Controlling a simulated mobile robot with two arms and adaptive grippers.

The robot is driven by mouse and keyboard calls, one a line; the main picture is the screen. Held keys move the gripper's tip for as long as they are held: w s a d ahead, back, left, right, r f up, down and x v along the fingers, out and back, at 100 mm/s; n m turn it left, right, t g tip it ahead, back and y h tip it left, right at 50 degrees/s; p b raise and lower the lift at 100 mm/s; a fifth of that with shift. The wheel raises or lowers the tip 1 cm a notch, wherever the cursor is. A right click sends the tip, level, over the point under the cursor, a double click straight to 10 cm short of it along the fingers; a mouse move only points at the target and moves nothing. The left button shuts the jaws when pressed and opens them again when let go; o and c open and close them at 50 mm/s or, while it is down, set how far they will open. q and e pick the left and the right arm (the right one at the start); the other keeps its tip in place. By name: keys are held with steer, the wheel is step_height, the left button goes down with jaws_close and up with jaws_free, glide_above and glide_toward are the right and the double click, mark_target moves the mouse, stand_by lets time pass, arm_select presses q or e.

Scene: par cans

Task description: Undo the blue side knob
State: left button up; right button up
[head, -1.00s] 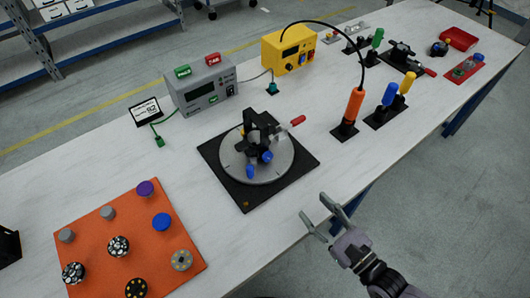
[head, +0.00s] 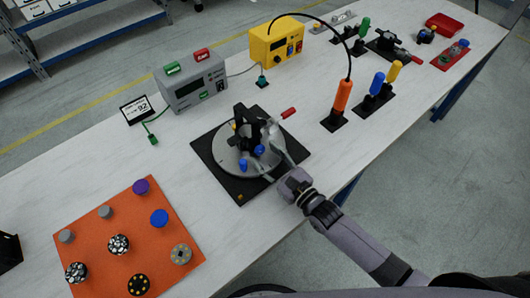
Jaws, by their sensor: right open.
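A black clamping fixture (head: 243,128) stands on a round grey turntable (head: 226,161) on a black base plate (head: 205,148). It bears two blue knobs. One blue knob (head: 259,150) is on its right side, and the other blue knob (head: 243,165) is lower, toward the front. My right gripper (head: 270,152) is open, with its fingers reaching over the turntable from the right. The right-side knob lies close to the gap between the fingers. I cannot tell whether a finger touches it. The fingers partly hide the fixture's right side. My left gripper is not in view.
A red-tipped handle (head: 289,113) sticks out just beyond my right gripper. A grey box (head: 193,84) and a yellow box (head: 277,46) stand behind. An orange mat (head: 93,213) with several knobs lies at front left.

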steer(key=shift+w+a, duration=0.35)
steer(key=shift+w, duration=0.15)
steer(key=shift+c, duration=0.6)
jaws_close()
